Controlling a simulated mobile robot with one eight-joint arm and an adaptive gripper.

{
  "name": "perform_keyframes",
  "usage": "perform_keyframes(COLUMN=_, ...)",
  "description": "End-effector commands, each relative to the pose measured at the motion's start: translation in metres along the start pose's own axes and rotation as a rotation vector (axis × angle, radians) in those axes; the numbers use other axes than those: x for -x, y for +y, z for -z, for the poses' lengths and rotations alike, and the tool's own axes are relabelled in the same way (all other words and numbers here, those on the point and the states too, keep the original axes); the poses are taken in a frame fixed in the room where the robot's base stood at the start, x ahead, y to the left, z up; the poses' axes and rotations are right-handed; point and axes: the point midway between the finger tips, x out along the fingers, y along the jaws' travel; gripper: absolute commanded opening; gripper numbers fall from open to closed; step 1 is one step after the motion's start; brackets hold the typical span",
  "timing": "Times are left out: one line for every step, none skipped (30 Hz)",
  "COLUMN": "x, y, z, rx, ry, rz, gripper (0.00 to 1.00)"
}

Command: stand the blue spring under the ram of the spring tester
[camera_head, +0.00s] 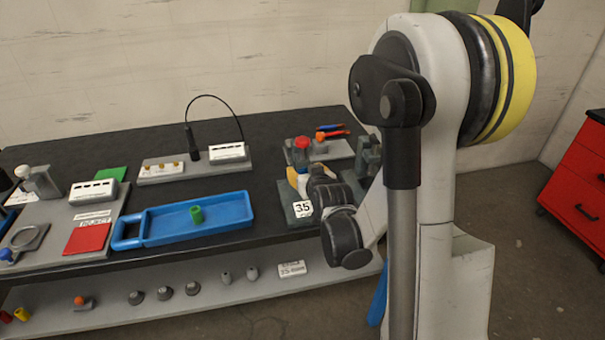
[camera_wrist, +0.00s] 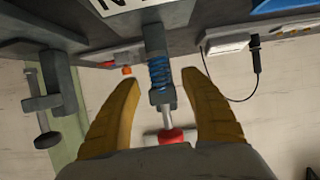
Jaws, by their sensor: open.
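The blue spring (camera_wrist: 158,73) shows in the wrist view, in line with the ram of the spring tester (camera_wrist: 154,38), between the grey post and the grey end of the ram rod. The tester's red knob (camera_wrist: 172,137) is at the rod's other end; in the head view the red knob (camera_head: 301,142) shows above my gripper. My gripper (camera_wrist: 160,76) is open, with one yellow finger on each side of the spring and visible gaps to both.
A blue tray (camera_head: 165,238) with a green cylinder (camera_head: 196,214) lies left of the tester. A grey vise-like device (camera_head: 368,155) stands close on the right. Pliers (camera_head: 331,131) lie behind. A white box with a black probe (camera_head: 228,152) is at the back.

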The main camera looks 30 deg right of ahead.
Motion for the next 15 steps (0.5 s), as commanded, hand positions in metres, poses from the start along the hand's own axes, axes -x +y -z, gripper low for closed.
perform_keyframes(x=-0.010, y=0.000, z=-0.003, rx=0.000, ry=0.000, rz=0.000, gripper=0.53)
perform_keyframes(x=-0.015, y=0.000, z=-0.003, rx=0.000, ry=0.000, rz=0.000, gripper=0.53)
perform_keyframes(x=-0.020, y=0.000, z=-0.002, rx=0.000, ry=0.000, rz=0.000, gripper=0.53)
perform_keyframes(x=-0.023, y=0.000, z=-0.002, rx=0.000, ry=0.000, rz=0.000, gripper=0.53)
perform_keyframes(x=-0.025, y=0.000, z=-0.001, rx=0.000, ry=0.000, rz=0.000, gripper=0.53)
perform_keyframes(x=-0.026, y=0.000, z=-0.001, rx=0.000, ry=0.000, rz=0.000, gripper=0.53)
perform_keyframes(x=-0.026, y=0.000, z=-0.001, rx=0.000, ry=0.000, rz=0.000, gripper=0.53)
perform_keyframes(x=-0.025, y=0.000, z=0.000, rx=0.000, ry=0.000, rz=0.000, gripper=0.53)
perform_keyframes(x=-0.025, y=0.000, z=0.000, rx=0.000, ry=0.000, rz=0.000, gripper=0.53)
perform_keyframes(x=-0.025, y=0.000, z=0.000, rx=0.000, ry=0.000, rz=0.000, gripper=0.53)
perform_keyframes(x=-0.025, y=0.000, z=0.000, rx=0.000, ry=0.000, rz=0.000, gripper=0.53)
perform_keyframes(x=-0.025, y=0.000, z=0.000, rx=0.000, ry=0.000, rz=0.000, gripper=0.42)
perform_keyframes(x=-0.025, y=0.000, z=0.000, rx=0.000, ry=0.000, rz=0.000, gripper=0.33)
perform_keyframes(x=-0.025, y=0.000, z=0.000, rx=0.000, ry=0.000, rz=0.000, gripper=0.24)
perform_keyframes(x=-0.025, y=0.000, z=0.000, rx=0.000, ry=0.000, rz=0.000, gripper=0.11)
